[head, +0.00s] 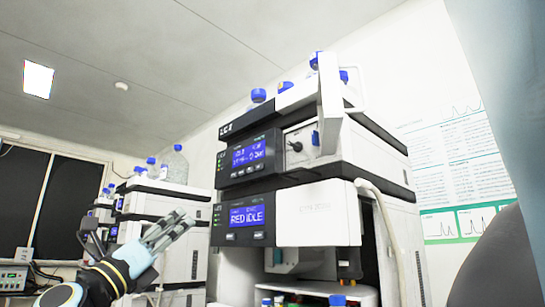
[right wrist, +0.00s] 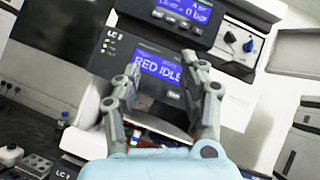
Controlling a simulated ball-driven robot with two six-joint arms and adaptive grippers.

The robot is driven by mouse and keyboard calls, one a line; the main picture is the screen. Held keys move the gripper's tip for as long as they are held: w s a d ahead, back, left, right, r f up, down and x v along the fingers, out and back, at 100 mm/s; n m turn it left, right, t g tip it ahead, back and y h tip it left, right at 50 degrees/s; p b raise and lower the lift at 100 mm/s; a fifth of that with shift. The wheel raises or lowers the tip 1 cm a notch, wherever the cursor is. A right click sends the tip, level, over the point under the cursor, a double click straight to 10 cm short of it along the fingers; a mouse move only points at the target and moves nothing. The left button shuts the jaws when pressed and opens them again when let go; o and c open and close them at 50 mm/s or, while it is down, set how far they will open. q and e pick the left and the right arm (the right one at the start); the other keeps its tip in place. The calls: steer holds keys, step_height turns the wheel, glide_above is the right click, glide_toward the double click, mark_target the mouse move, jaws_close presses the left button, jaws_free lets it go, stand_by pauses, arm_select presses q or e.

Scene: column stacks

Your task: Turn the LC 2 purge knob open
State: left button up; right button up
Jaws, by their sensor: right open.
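The wrist view also shows the black knob (right wrist: 230,38) and blue knob (right wrist: 248,45), beyond the right finger.
Blue-capped bottles (head: 258,96) stand on top of the stack. A white panel (head: 330,102) sticks out beside the knobs. A pale hose (head: 382,205) hangs at the right. Another stack (head: 160,202) with bottles stands further back at left.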

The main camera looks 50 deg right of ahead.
steer(key=s+d+r+m+g+y+b, duration=0.1)
steer(key=s+d+r+m+g+y, duration=0.5)
steer(key=m, duration=1)
steer(key=m+g, duration=0.3)
steer(key=g, duration=0.2)
glide_toward(292, 145)
steer(key=shift+h, duration=0.4)
steer(key=p+x, duration=0.2)
steer(key=x, duration=0.5)
steer(key=shift+s+d+f, duration=0.1)
steer(key=shift+s+d, duration=0.05)
steer(key=shift+d, duration=0.2)
steer(key=shift+s+d, duration=0.15)
steer(key=shift+d, duration=0.25)
